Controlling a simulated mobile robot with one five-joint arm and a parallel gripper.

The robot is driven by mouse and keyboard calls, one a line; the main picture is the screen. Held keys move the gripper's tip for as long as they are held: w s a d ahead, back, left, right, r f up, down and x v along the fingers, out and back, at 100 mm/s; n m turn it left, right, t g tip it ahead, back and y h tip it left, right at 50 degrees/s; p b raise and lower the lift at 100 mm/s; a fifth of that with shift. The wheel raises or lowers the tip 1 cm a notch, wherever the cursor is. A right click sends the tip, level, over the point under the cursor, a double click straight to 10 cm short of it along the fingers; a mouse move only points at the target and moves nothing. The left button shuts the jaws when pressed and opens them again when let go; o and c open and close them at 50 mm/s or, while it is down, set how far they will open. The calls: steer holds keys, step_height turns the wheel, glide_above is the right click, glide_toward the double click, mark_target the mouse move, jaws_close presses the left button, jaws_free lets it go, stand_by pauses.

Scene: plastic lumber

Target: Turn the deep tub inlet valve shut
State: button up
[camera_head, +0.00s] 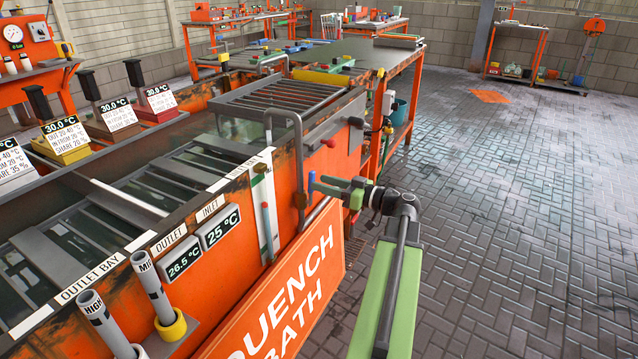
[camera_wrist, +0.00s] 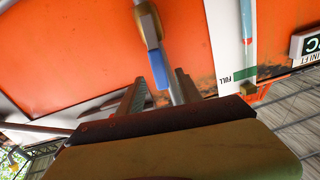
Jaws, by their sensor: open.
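A small blue valve lever (camera_head: 311,183) stands upright beside a grey pipe on the orange side of the quench bath. It carries no label that I can read, so I cannot confirm it is the inlet valve. In the wrist view the blue lever (camera_wrist: 157,66) shows just beyond the fingertips, in line with the gap. My gripper (camera_head: 318,187) is level with the lever and close to it from the right. In the wrist view my gripper (camera_wrist: 157,82) is open, with its two grey fingers apart. I cannot tell whether either touches the lever.
A white level gauge (camera_head: 266,215) with a blue tube is left of the lever; its "FULL" mark (camera_wrist: 240,75) shows in the wrist view. A red handle (camera_head: 328,143) sits above right. An orange workbench (camera_head: 403,85) stands behind. The paved floor (camera_head: 520,230) at right is clear.

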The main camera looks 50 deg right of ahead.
steer(key=shift+x, duration=1.05)
jaws_close()
stand_by(0.5)
